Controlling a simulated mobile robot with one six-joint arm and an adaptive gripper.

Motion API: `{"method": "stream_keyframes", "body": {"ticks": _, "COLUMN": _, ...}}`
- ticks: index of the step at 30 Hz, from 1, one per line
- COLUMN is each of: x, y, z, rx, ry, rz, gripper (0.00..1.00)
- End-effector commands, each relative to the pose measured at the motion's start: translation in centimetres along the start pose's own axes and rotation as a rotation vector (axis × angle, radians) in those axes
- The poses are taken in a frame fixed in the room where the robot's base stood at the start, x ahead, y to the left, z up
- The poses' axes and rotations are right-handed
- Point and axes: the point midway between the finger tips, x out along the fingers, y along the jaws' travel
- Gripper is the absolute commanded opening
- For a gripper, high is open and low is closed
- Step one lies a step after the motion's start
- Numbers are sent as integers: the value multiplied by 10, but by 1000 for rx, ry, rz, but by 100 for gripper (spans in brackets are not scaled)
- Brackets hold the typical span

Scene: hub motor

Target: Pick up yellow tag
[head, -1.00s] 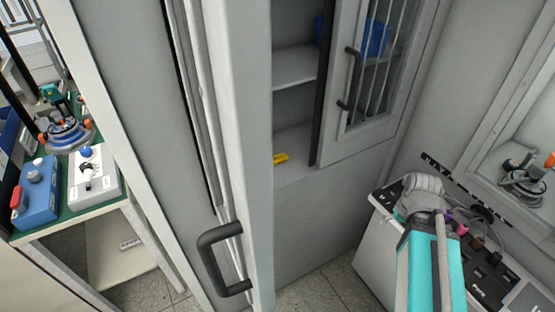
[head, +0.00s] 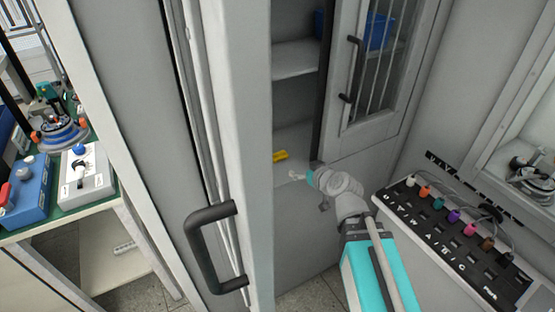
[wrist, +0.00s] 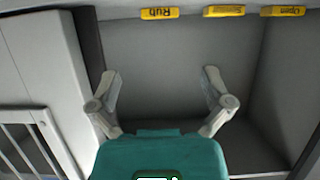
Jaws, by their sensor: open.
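In the head view, a yellow tag (head: 280,155) lies at the edge of the lower shelf inside the open cabinet. The wrist view shows three yellow tags in a row along the top edge: one reading "Rub" (wrist: 159,13), a middle one (wrist: 223,11) whose word is hard to read, and one reading "Open" (wrist: 283,11). Their lettering appears upside down. My gripper (wrist: 162,74) is open and empty, with both fingers spread below the tags in the picture. In the head view my gripper (head: 296,174) is just right of and below the yellow tag, apart from it.
A cabinet door with a dark handle (head: 209,247) stands at the left of the opening. A barred door (head: 371,75) bounds the right. A blue bin (head: 378,31) shows behind its bars. A panel of coloured plugs (head: 455,240) stands at right.

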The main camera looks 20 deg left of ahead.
Motion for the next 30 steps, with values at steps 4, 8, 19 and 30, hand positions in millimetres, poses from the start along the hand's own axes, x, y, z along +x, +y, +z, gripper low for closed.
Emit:
{"method": "stream_keyframes", "body": {"ticks": 4, "x": 2, "y": -3, "z": -3, "rx": -7, "ry": 18, "rz": 1, "gripper": 100}}
{"method": "stream_keyframes", "body": {"ticks": 8, "x": 2, "y": -3, "z": -3, "rx": -7, "ry": 17, "rz": 1, "gripper": 100}}
{"method": "stream_keyframes", "body": {"ticks": 19, "x": 12, "y": -3, "z": -2, "rx": -7, "ry": 15, "rz": 0, "gripper": 100}}
{"method": "stream_keyframes", "body": {"ticks": 30, "x": 61, "y": -2, "z": -2, "rx": -7, "ry": 15, "rz": -1, "gripper": 100}}
